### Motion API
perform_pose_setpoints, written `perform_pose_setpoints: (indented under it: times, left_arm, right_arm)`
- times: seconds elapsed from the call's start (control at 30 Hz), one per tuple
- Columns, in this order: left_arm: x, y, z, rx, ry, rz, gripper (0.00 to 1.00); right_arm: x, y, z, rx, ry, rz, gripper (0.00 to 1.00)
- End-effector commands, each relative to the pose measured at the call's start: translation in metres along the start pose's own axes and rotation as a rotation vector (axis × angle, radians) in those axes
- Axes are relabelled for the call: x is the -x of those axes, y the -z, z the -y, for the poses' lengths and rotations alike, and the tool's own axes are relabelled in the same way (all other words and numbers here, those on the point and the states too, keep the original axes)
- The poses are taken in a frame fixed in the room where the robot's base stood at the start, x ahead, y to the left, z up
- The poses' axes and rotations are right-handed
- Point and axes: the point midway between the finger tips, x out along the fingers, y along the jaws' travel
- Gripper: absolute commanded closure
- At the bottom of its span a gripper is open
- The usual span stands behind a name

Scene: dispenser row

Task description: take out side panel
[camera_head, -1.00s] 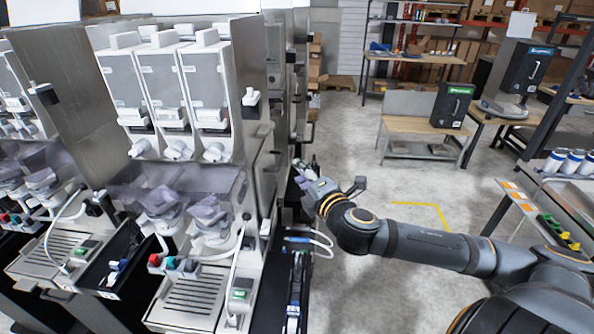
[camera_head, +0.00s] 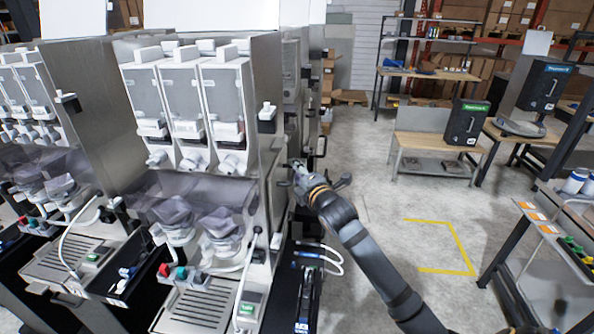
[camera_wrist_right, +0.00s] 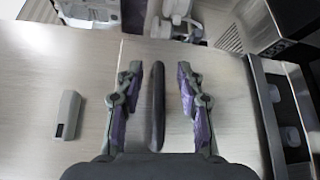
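The side panel is a bare brushed-metal sheet, filling much of the right wrist view (camera_wrist_right: 65,75). A black upright bar handle (camera_wrist_right: 156,106) stands on it. My right gripper (camera_wrist_right: 158,85) is open, with its purple-padded fingers apart on either side of the handle and gaps on both sides. In the head view my right gripper (camera_head: 298,174) is at the right side of the nearest dispenser (camera_head: 200,100); the handle is hidden behind it there. My left gripper is not in view.
A grey latch block (camera_wrist_right: 68,115) sits on the metal left of the handle. A dark tray with round parts (camera_wrist_right: 287,130) is at the right. In the head view, open floor (camera_head: 400,220) with yellow marking lies right of the machines, with a bench (camera_head: 430,140) behind.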

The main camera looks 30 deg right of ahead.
Motion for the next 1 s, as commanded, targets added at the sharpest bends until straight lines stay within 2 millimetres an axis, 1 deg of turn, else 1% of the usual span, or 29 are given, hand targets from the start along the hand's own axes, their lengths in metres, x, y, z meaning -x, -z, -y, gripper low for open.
perform_pose_setpoints:
  times: [0.2, 0.27, 0.4, 0.5, 0.8, 1.0]
  left_arm:
    - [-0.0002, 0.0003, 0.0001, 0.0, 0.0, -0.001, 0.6]
    - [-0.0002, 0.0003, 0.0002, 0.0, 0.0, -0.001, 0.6]
    - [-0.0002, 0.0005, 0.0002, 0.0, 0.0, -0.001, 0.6]
    - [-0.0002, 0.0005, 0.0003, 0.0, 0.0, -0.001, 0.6]
    - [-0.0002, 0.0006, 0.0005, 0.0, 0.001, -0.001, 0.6]
    - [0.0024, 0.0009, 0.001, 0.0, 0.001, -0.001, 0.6]
  right_arm:
    - [-0.0005, 0.0, 0.0002, 0.0, 0.0, 0.0, 0.62]
    - [-0.0004, 0.0, 0.0002, 0.0, 0.0, 0.0, 0.69]
    - [-0.0003, -0.0001, 0.0002, 0.0, 0.0, 0.0, 0.88]
    - [-0.0003, -0.0001, 0.0003, 0.0, 0.0, 0.0, 1.0]
    - [-0.0003, -0.0002, 0.0006, 0.0, 0.001, 0.0, 1.0]
    - [0.0002, -0.0005, -0.0035, 0.0, -0.003, 0.0, 1.0]
